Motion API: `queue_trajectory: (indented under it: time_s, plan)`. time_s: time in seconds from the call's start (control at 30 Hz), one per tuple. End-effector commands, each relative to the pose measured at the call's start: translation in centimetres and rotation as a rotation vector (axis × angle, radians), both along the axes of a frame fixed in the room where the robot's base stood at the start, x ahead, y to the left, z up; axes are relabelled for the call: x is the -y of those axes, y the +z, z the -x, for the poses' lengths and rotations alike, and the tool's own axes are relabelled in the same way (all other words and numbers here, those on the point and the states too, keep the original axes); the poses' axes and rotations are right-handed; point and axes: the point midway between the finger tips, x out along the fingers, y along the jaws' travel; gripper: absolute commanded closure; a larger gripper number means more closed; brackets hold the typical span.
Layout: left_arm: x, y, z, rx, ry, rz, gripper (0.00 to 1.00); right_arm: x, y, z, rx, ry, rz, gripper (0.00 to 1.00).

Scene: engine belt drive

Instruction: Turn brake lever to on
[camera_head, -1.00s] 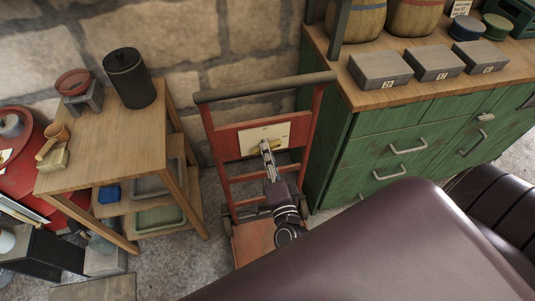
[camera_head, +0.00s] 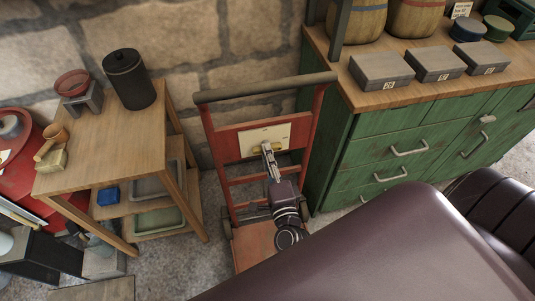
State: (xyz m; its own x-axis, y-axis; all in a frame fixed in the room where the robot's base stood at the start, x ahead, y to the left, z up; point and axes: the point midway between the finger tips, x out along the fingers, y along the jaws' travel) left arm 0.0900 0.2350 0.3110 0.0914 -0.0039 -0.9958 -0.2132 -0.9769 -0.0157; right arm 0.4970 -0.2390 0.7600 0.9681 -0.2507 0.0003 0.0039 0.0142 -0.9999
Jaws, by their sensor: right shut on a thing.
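A red hand cart (camera_head: 309,130) with a dark handlebar stands against the stone wall. A cream plate (camera_head: 276,131) is fixed to its upper crossbar, with a small yellow-brass lever (camera_head: 255,150) on it. My right gripper (camera_head: 267,149) reaches up to the plate from below and is shut on the lever, covering part of it. The markings on the plate are too small to read. My left gripper is not in view.
A wooden side table (camera_head: 112,150) with a black canister (camera_head: 129,78) stands to the left. A green drawer cabinet (camera_head: 370,160) stands close on the right. A dark maroon rounded surface (camera_head: 390,250) fills the lower right foreground.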

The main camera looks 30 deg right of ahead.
Motion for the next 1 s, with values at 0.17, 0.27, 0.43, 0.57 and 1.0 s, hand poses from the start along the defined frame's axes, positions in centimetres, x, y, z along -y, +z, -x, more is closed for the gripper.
queue_trajectory:
  time_s: [0.17, 0.27, 0.43, 0.57, 1.0]
  plan:
    - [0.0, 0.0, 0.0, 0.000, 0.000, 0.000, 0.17, 0.0, -0.1, 0.0, -0.001, -0.001, -0.003, 0.76]
    - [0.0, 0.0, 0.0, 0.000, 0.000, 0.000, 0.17, 0.0, -0.1, 0.0, -0.001, -0.001, -0.002, 0.68]
    - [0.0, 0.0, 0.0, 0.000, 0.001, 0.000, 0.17, 0.0, 0.0, 0.0, -0.001, 0.000, -0.001, 0.68]
    - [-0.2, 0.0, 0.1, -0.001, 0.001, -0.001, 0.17, -0.1, -0.1, 0.3, -0.002, 0.000, -0.001, 0.68]
    - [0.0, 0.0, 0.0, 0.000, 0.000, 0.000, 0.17, -2.0, -0.2, 8.0, -0.006, 0.000, -0.001, 0.68]
